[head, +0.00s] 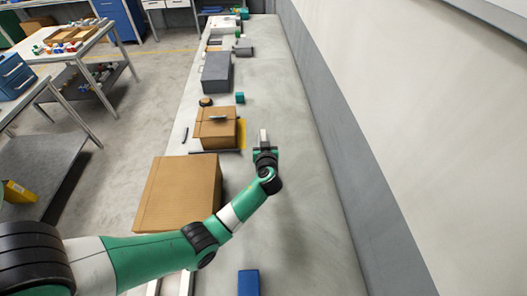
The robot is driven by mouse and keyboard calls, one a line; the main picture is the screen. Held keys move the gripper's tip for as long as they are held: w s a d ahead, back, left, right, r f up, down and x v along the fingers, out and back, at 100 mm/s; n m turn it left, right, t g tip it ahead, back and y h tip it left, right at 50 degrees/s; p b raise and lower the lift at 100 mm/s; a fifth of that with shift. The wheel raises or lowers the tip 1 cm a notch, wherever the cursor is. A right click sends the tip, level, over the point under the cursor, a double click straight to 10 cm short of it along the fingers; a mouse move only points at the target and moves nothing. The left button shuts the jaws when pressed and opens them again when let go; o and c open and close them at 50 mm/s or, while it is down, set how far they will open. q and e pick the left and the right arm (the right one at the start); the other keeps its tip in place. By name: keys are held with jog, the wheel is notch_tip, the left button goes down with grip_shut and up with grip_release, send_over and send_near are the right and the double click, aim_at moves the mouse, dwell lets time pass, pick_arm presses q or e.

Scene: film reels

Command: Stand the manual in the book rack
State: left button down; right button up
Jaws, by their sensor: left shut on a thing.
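My left gripper (264,148) is over the bench, right of the smaller cardboard box. It is shut on a small pale grey thing (263,135) that sticks out beyond the fingers, too small to identify as the manual for certain. A yellow upright sheet or panel (242,136) stands beside the box, left of the gripper and apart from it. A blue book-like block (248,283) lies at the near edge of the view. I cannot pick out the book rack with certainty. My right gripper is not in view.
A large cardboard box (178,194) and a smaller cardboard box (213,130) stand on the long grey bench (310,215). A grey box (216,72) and a teal block (240,98) are farther back. The bench's right strip along the wall is clear.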

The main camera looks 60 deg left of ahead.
pick_arm(q)
notch_tip(320, 180, down, 4)
jog(key=b, duration=0.3)
jog(key=shift+b, duration=0.3)
jog(key=shift+r, duration=0.15)
jog(key=c, duration=1.2)
grip_release()
jog(key=shift+f, duration=0.2)
jog(key=o, duration=0.5)
jog(key=shift+r, duration=0.1)
